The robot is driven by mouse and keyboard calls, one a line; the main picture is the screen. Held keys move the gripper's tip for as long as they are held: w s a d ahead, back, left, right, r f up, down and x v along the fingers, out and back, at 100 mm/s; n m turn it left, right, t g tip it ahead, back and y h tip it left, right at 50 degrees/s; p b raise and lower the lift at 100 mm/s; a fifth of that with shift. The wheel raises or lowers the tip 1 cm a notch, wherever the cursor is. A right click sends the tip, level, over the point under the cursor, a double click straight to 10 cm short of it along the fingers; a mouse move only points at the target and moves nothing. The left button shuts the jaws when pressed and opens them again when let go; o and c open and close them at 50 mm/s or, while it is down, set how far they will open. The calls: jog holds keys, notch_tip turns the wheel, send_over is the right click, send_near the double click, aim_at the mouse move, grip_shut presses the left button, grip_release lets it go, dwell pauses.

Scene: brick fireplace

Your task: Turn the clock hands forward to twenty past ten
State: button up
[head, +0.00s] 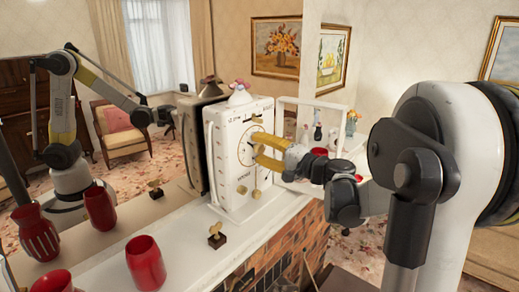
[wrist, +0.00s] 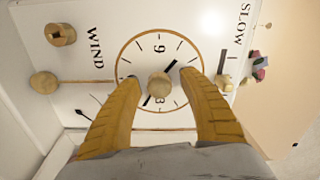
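The clock (head: 228,178) is a white upright box on the mantel, with a round, gold-rimmed dial (wrist: 128,53). In the wrist view its face lies turned on its side, SLOW to the right and WIND to the left. A round knob (wrist: 159,85) sits at the dial's centre. A thicker dark hand (wrist: 170,67) points between the 9 and SLOW, near the ten position. A thinner dark hand (wrist: 146,100) points between the 3 and WIND, near the four position. My gripper (wrist: 159,76) is open, its yellow fingers either side of the knob with gaps. It reaches the dial in the head view (head: 256,152).
Red vases (head: 146,262) and a small brass ornament (head: 216,236) stand on the mantel (head: 190,262) left of the clock. A figurine (head: 239,92) sits on top of the clock. A mirror behind reflects the clock and my arm. More figurines (head: 351,124) stand to the right.

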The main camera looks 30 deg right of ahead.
jog(key=v, duration=1.2)
dwell(0.5)
